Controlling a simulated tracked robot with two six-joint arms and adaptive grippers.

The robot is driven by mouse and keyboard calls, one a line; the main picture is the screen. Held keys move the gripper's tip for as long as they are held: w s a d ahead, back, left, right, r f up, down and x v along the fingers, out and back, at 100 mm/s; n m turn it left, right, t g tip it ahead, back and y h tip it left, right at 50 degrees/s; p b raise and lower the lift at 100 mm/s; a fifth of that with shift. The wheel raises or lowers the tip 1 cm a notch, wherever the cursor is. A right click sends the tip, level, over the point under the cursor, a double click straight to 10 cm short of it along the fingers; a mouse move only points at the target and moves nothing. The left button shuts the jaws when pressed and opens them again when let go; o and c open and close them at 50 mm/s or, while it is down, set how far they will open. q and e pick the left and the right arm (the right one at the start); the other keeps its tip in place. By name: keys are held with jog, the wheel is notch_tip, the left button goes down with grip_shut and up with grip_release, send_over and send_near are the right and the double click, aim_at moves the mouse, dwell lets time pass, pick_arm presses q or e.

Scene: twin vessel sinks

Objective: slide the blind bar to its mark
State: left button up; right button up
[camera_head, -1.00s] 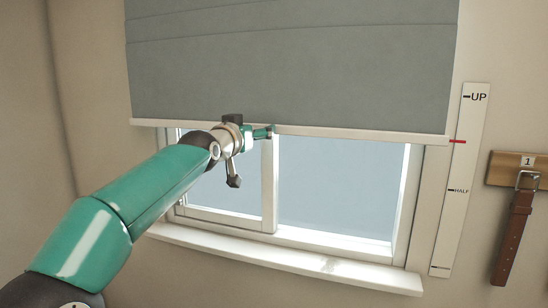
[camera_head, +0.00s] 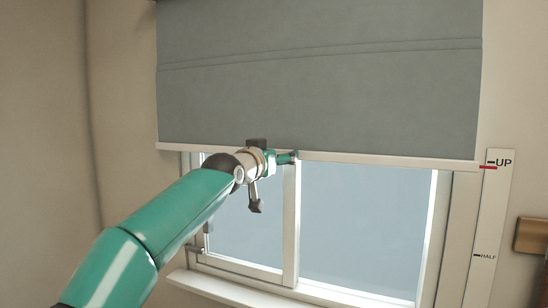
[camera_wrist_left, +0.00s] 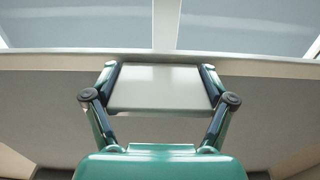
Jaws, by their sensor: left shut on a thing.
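The blind bar (camera_head: 390,160) is the pale strip along the bottom edge of the grey blind (camera_head: 320,90). My left gripper (camera_head: 293,157) is at the bar, left of its middle, and is shut on it. In the left wrist view its fingers stand on either side of a pale flat piece (camera_wrist_left: 160,88), in front of the bar's strip. The scale (camera_head: 490,220) at the right has an UP mark and a HALF mark. A red pointer (camera_head: 488,167) at the bar's right end is just below the UP line. My right gripper is not in view.
The window (camera_head: 365,230) shows below the bar, with its sill (camera_head: 230,290) at the bottom. A wooden board (camera_head: 531,235) is on the wall at the right edge. A dark object shows at the top left.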

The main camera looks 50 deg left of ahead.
pick_arm(q)
jog(key=o, duration=1.5)
jog(key=shift+s+r, duration=0.1)
jog(key=shift+s, duration=0.1)
jog(key=shift+o, duration=0.2)
jog(key=shift+w, duration=0.1)
jog(key=v, duration=1.2)
